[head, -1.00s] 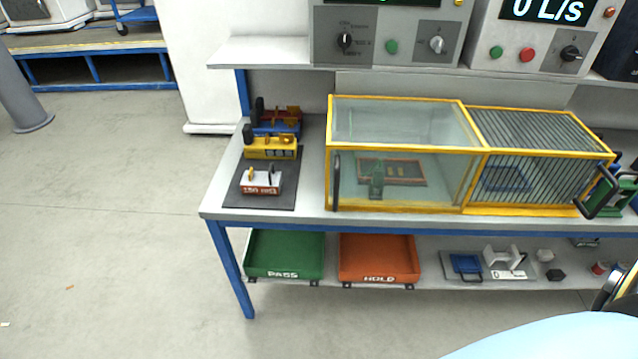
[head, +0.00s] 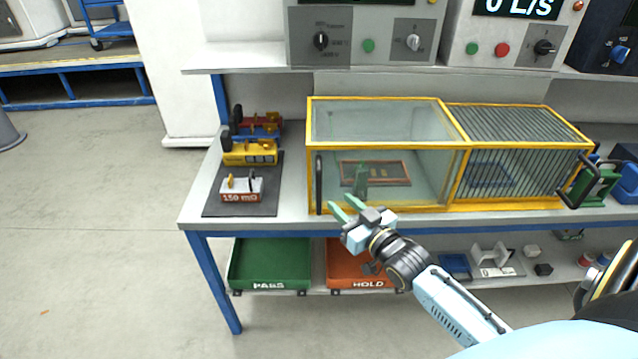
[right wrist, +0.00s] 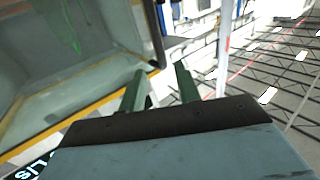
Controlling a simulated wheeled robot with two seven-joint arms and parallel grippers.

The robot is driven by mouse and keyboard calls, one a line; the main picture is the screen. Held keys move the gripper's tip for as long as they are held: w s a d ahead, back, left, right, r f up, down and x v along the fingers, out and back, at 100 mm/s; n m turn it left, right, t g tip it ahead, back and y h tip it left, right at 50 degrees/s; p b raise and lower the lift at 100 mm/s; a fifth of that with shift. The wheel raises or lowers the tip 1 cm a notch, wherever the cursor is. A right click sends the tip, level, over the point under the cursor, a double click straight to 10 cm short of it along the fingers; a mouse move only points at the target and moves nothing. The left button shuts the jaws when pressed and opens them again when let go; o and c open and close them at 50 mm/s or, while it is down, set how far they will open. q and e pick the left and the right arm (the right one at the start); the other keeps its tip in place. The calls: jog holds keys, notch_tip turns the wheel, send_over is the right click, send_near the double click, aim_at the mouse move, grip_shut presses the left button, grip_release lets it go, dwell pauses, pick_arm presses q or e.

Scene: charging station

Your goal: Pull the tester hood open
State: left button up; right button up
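A yellow-framed box stands on the bench, with a clear-walled section (head: 385,125) on the left and a barred section (head: 515,125) on the right. Both look closed; which one is the tester hood is not marked. A black upright handle (head: 318,183) is at the clear section's left front edge, and another black handle (head: 575,182) is at the barred section's right end. My right gripper (head: 346,208) is open and empty, just right of the left handle in the picture. In the right wrist view, that handle (right wrist: 153,32) is just beyond the green fingers (right wrist: 161,88). My left gripper is out of view.
A dark mat (head: 235,203) with several small blocks lies left of the box. Below are a green PASS tray (head: 268,284) and an orange HOLD tray (head: 345,284). Instruments (head: 365,40) stand on the shelf above. The floor at left is clear.

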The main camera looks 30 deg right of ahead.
aim_at(321, 184)
jog(key=w, duration=1)
jog(key=shift+w+a+b, duration=0.1)
jog(key=shift+a+b, duration=0.1)
jog(key=shift+b, duration=0.2)
jog(key=shift+c, duration=0.4)
grip_shut()
